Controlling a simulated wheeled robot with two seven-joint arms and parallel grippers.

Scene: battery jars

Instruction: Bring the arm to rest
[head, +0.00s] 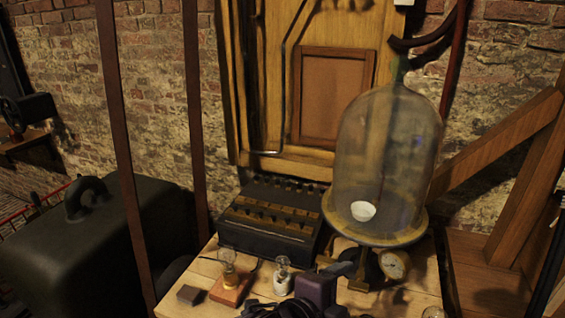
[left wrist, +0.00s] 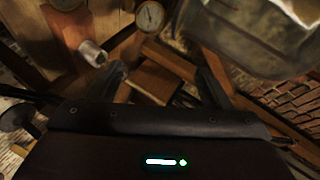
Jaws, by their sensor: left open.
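My left gripper (head: 345,273) is at the bottom middle of the head view, above the front part of the wooden table (head: 410,297). Its dark housing hides part of the tabletop. In the left wrist view, the two fingers of this gripper (left wrist: 162,86) stand wide apart. Nothing is held between them; brown wooden parts show beyond the gap. The big glass bell jar (head: 388,150) stands upright behind the gripper, with a small white cup (head: 363,211) inside. The bell jar also fills the upper right of the left wrist view (left wrist: 250,38). My right gripper is in neither view.
A round gauge (head: 394,264) sits below the bell jar. A dark switch box (head: 268,222), a bulb on a wooden base (head: 231,289), a white-based bulb (head: 282,277) and a small dark block (head: 188,294) stand left of the gripper. A wooden frame (head: 497,145) stands right.

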